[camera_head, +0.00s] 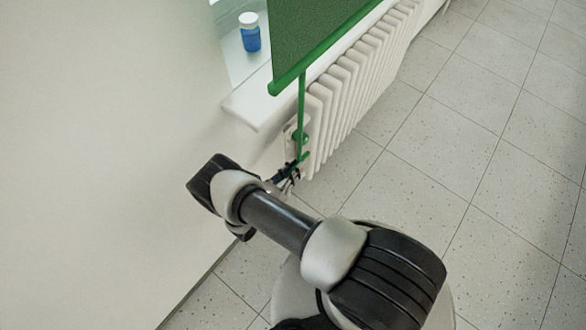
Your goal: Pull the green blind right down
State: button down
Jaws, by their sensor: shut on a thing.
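The green blind (318,32) hangs at the top of the view, in front of the window sill. My gripper (295,167) is shut on the green lower end of the pull rod, beside the radiator's near end. My wrist partly hides the fingers.
A white radiator (355,75) runs along the wall under the sill (256,102). A blue jar with a white lid (250,32) stands on the sill, left of the blind. The tiled floor (440,150) to the right is clear.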

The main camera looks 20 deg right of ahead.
jog(key=shift+w+a, duration=0.15)
notch_tip(320, 180, down, 4)
jog(key=shift+f, duration=0.15)
dwell(0.3)
jog(key=c, duration=1.6)
grip_release()
jog(key=v, duration=1.2)
